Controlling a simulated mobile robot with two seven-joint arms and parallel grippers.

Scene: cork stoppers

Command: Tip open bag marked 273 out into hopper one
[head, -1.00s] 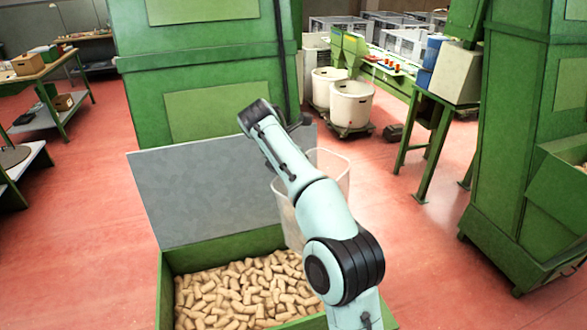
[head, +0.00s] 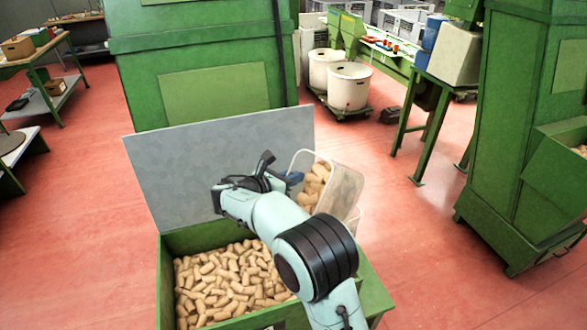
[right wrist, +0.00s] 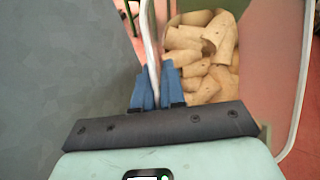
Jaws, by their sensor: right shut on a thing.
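A clear open bag (head: 345,190) with cork stoppers (head: 315,185) inside hangs above the right side of the green hopper (head: 172,290). It leans, with its mouth toward the upper left. My right gripper (head: 294,179) is shut on the bag's near rim. In the right wrist view the blue fingertips (right wrist: 155,88) pinch the pale rim, with corks (right wrist: 205,55) inside on the right. The hopper below is largely filled with corks (head: 225,285), and a grey panel (head: 215,165) stands at its back. No number is readable on bag or hopper. My left gripper is not in view.
A tall green machine (head: 200,85) stands behind the panel. Another green machine (head: 510,130) with a cork-filled bin (head: 555,170) stands at the right. White tubs (head: 348,86) stand on a dolly behind. Red floor is clear right of the hopper.

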